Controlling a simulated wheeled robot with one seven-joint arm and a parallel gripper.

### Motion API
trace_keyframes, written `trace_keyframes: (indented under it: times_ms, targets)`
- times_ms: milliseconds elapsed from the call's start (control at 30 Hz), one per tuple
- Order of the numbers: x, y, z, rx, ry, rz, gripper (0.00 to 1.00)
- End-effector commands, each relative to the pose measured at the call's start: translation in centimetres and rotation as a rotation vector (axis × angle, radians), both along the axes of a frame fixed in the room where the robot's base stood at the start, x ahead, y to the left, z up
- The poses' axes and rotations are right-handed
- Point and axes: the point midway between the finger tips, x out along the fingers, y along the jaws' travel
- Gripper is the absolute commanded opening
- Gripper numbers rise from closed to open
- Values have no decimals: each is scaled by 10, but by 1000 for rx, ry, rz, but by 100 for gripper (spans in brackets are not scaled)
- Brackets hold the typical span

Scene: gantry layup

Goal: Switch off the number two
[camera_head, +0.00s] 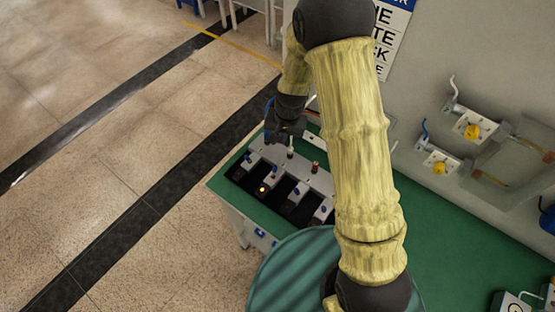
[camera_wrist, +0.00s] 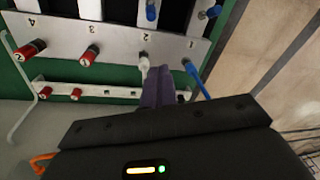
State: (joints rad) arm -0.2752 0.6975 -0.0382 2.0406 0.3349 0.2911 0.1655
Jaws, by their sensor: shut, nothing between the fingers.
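A light grey switch panel (camera_wrist: 115,48) spans the top of the wrist view, with numbers along it. The white-tipped lever (camera_wrist: 144,66) stands below the label 2. A blue lever (camera_wrist: 189,66) stands by label 1, and red levers stand to the left, one of them (camera_wrist: 89,54) by label 3. My gripper (camera_wrist: 164,72) is shut and empty, its purple fingers beside the white lever on its right; I cannot tell whether they touch it. In the head view my gripper (camera_head: 285,133) is over the far side of the panel (camera_head: 318,180).
The panel sits on a green-topped bench (camera_head: 232,200). A yellow lamp (camera_head: 262,189) glows among dark slots with small blue-topped parts. A lower rail (camera_wrist: 110,91) carries small red knobs. Wall fittings with yellow knobs (camera_head: 472,131) are at right. Open floor lies left.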

Motion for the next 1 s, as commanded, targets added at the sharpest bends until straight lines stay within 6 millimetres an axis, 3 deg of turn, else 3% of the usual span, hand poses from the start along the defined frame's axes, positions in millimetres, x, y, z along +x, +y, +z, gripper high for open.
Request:
trace_keyframes:
  times_ms: [267,933,1000]
  targets:
    - [2,-1,-17,-1,4,-3,0]
    - [10,8,-99,0,3,-3,0]
    - [-2,11,-91,0,4,-2,0]
